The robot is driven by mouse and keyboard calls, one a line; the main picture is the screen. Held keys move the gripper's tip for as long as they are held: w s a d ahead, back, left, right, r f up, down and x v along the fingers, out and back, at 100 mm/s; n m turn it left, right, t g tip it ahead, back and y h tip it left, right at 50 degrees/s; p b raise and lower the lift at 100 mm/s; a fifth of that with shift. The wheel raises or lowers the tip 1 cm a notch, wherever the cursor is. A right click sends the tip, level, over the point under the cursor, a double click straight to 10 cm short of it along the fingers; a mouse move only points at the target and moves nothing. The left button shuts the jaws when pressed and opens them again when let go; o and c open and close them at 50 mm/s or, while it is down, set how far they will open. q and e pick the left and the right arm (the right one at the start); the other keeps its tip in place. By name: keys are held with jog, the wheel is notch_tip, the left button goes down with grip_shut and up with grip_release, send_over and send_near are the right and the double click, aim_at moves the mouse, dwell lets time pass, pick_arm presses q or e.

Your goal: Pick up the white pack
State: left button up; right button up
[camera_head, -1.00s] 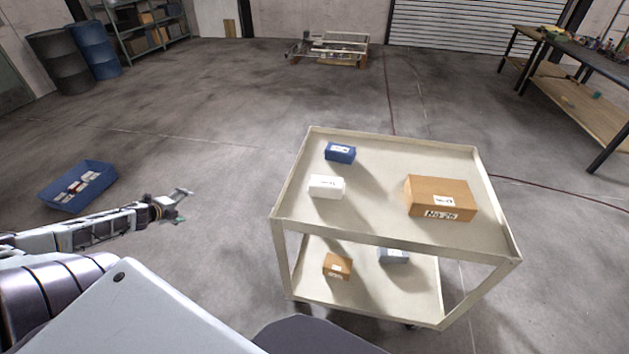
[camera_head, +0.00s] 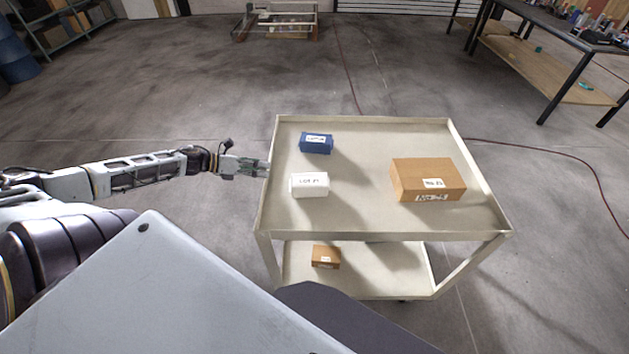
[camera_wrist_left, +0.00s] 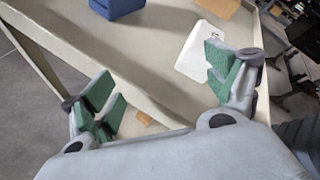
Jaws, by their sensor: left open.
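The white pack (camera_head: 309,185) lies on the top shelf of the cart (camera_head: 350,222), near its left side, with a label on it. In the left wrist view the white pack (camera_wrist_left: 193,52) shows beyond the right finger, which covers part of it. My left gripper (camera_head: 266,168) is at the cart's left edge, left of the white pack and apart from it. In the left wrist view the left gripper (camera_wrist_left: 165,95) has its green-padded fingers wide apart with nothing held between them. My right gripper is not in view.
A blue box (camera_head: 316,143) sits behind the white pack, and a large brown box (camera_head: 428,180) stands to its right. A small brown box (camera_head: 326,256) lies on the lower shelf. The cart's raised rim runs beside my left gripper. A workbench (camera_head: 560,75) stands at the back right.

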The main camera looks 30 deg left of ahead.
pick_arm(q)
jog(key=shift+s+d+r+m+g+h, duration=0.1)
jog(key=shift+d+m+g+h, duration=0.1)
jog(key=shift+d+m, duration=0.3)
jog(key=shift+s+d+r+m+g+h, duration=0.1)
jog(key=shift+d+m+g+h, duration=0.15)
jog(key=shift+m, duration=0.45)
jog(key=d+m, duration=0.1)
jog(key=s+m+h, duration=0.1)
jog(key=m, duration=0.1)
jog(key=shift+s+d+r+g, duration=0.15)
jog(key=shift+s+d+g, duration=0.1)
jog(key=shift+d+g, duration=0.1)
jog(key=shift+s+d+r+m+g+h, duration=0.1)
jog(key=shift+s+d+m+g+h, duration=0.1)
jog(key=shift+m, duration=0.4)
jog(key=shift+s+d+r+m+g+h, duration=0.1)
jog(key=shift+s+d+m, duration=0.1)
jog(key=shift+m, duration=0.4)
jog(key=shift+s+d+m, duration=0.1)
jog(key=shift+s+m, duration=0.05)
jog(key=shift+m, duration=1.05)
